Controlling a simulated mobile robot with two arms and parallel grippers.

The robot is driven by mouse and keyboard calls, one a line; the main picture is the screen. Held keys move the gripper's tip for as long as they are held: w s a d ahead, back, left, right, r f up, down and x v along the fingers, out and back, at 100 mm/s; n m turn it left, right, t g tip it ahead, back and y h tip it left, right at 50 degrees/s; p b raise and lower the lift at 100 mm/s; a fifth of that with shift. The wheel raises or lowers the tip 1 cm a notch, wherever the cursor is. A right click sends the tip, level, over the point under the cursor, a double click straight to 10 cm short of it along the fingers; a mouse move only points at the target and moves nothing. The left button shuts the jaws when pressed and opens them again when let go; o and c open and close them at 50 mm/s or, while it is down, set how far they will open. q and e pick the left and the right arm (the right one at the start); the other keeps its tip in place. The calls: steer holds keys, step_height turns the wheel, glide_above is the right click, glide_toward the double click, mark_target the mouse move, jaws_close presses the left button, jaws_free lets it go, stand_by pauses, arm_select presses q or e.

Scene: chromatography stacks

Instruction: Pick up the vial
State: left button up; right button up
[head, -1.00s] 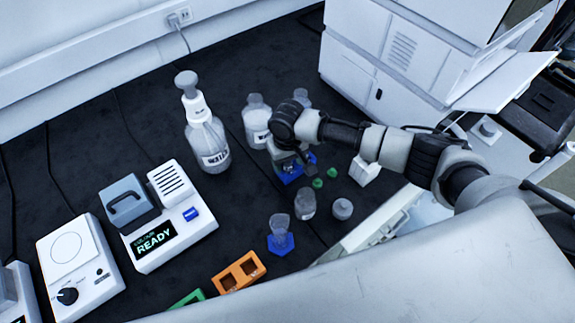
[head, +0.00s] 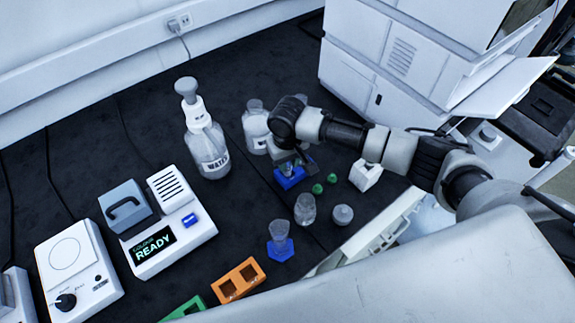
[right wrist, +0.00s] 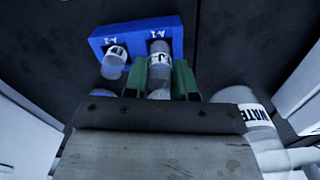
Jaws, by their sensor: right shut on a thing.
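In the right wrist view a clear vial (right wrist: 159,66) with a white label stands between the green fingers of my right gripper (right wrist: 160,80), which is shut on it. The vial is at the right-hand place of a blue rack (right wrist: 134,29); I cannot tell whether its base is still seated. A second labelled vial (right wrist: 113,64) is at the left-hand place, outside the fingers. In the head view the right gripper (head: 291,163) points down at the blue rack (head: 288,181) and largely hides the vials. My left gripper is not in view.
Near the gripper are a water wash bottle (head: 207,150), a clear bottle (head: 256,130), two green caps (head: 317,189), a glass jar (head: 305,209), a blue-based funnel (head: 280,240) and an orange rack (head: 238,279). A white instrument (head: 390,70) stands at the back right.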

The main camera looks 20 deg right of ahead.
steer(key=shift+r, duration=0.95)
steer(key=s+d+r, duration=0.7)
steer(key=s+d, duration=0.1)
steer(key=d, duration=0.1)
steer(key=s+a+r+m, duration=0.1)
steer(key=s+a+r, duration=0.4)
steer(key=s+r, duration=0.1)
steer(key=shift+f, duration=0.1)
